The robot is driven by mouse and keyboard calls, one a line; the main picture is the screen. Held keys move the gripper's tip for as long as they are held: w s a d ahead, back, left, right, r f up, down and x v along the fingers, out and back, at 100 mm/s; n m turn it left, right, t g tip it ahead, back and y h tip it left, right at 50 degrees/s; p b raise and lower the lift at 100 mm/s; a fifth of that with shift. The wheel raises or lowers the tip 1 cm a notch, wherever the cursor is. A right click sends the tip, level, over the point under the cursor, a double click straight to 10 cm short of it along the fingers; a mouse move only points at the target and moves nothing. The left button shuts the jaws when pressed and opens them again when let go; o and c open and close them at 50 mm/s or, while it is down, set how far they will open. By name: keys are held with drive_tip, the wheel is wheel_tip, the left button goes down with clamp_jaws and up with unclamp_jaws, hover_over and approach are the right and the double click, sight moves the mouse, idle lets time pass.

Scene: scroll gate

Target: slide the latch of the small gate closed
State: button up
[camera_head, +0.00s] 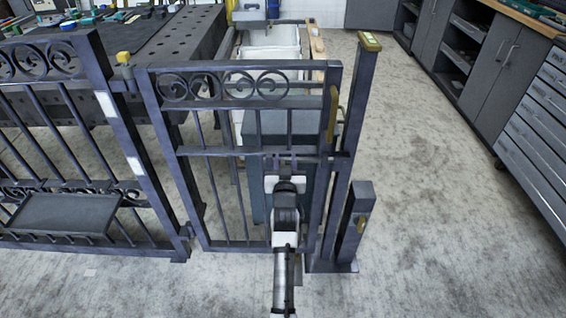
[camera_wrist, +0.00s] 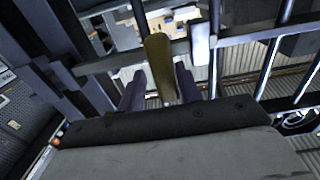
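The small gate (camera_head: 245,152) is a dark metal leaf with scrolls along its top, standing upright beside the post (camera_head: 352,110). A brass-coloured upright handle, which looks like the latch (camera_head: 331,115), sits on the gate's right side. My gripper (camera_head: 285,162) is in front of the gate, lower and left of that handle in the head view. In the wrist view, my two dark fingers (camera_wrist: 160,90) stand apart with a brass bar (camera_wrist: 160,65) showing between them. I cannot tell whether they touch it or how far beyond them it lies.
A fence panel with a grey tray (camera_head: 63,213) is at left. Drawer cabinets (camera_head: 540,120) line the right wall. The floor between is clear.

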drive_tip(key=shift+a, duration=0.1)
drive_tip(key=shift+s, duration=0.1)
drive_tip(key=shift+s+f, duration=0.1)
drive_tip(key=shift+s, duration=0.2)
drive_tip(key=s+b, duration=0.1)
drive_tip(key=s, duration=1.2)
drive_tip(key=shift+b, duration=0.4)
